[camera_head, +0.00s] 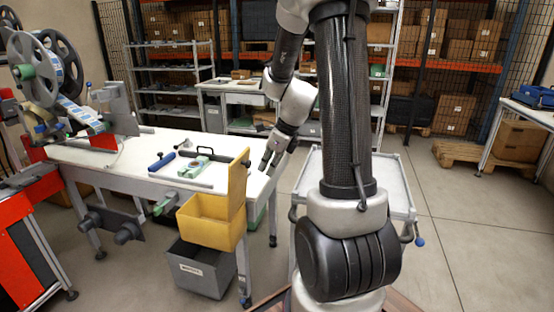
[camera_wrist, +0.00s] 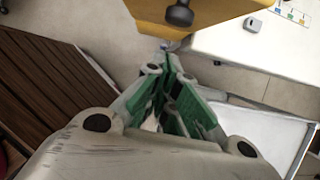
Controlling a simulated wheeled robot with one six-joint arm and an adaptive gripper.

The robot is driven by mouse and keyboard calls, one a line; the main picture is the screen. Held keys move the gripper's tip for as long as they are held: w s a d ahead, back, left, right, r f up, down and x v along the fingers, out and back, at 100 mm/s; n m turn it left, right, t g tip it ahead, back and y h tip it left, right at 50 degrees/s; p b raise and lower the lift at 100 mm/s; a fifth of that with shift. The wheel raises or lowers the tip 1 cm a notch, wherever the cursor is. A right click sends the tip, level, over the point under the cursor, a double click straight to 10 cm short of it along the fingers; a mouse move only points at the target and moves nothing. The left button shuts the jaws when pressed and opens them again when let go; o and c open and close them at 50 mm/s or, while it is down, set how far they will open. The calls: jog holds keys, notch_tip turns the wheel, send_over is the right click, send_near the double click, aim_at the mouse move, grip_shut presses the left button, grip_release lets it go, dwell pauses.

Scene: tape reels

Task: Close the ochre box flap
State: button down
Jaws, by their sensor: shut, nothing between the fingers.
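The ochre box (camera_head: 206,220) hangs at the front right corner of the white table. Its flap (camera_head: 238,178) stands upright, so the box is open. In the wrist view an ochre panel with a dark knob (camera_wrist: 178,14) fills the top; I take it to be the flap (camera_wrist: 215,12). My gripper (camera_head: 268,160) is to the right of the flap in the head view, pointing down, apart from it. In the wrist view my gripper (camera_wrist: 172,62) has its green-padded fingers shut and empty, just below the ochre panel's edge.
The white table (camera_head: 130,165) carries a blue-handled tool (camera_head: 162,161), a green part (camera_head: 194,167) and a reel machine (camera_head: 60,75). A grey bin (camera_head: 200,268) is below the box. A white cart (camera_head: 393,185) stands behind my arm.

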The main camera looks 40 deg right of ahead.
jog(key=shift+w+a+r, duration=0.25)
jog(key=shift+w+a, duration=0.45)
jog(key=shift+w, duration=0.25)
